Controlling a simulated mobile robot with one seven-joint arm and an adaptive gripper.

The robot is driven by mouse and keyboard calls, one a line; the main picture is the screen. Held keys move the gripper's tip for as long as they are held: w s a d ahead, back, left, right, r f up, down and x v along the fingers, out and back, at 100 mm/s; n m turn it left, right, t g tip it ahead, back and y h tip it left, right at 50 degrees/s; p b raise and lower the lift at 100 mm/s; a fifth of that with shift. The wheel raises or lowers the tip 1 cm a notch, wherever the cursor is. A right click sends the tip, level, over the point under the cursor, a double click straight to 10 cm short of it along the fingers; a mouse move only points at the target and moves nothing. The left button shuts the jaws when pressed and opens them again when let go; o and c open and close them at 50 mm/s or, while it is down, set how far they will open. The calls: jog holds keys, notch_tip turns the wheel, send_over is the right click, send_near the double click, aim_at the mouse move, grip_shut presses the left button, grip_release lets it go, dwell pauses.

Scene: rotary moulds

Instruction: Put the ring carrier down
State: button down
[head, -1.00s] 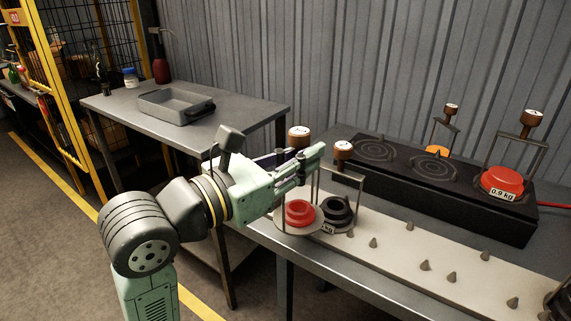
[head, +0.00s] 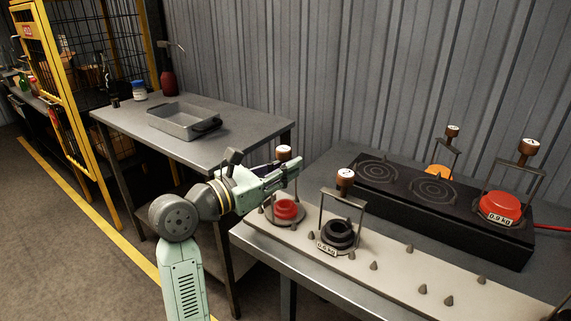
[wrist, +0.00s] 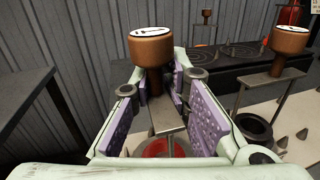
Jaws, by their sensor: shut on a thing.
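My gripper (head: 289,175) is shut on the ring carrier with the red rings (head: 286,211), at the far left end of the pale board (head: 462,300). Its round plate is low over the board; I cannot tell whether it touches. In the wrist view, the carrier's brown knob (wrist: 151,48) with a white dial stands upright, its stem between my purple finger pads. The red ring (wrist: 160,147) below is mostly hidden by my gripper.
A carrier with black rings (head: 340,237), tagged 0.6 kg, stands close on the right. Several grey cone pegs stud the board. Behind is a black hotplate unit (head: 455,232) with orange (head: 438,171) and red (head: 500,207) carriers. A side table holds a grey tray (head: 183,125).

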jog(key=c, duration=2)
grip_release()
jog(key=shift+f, duration=0.15)
jog(key=o, duration=0.5)
jog(key=b+v, duration=0.3)
jog(key=v, duration=0.9)
jog(key=shift+s, duration=0.1)
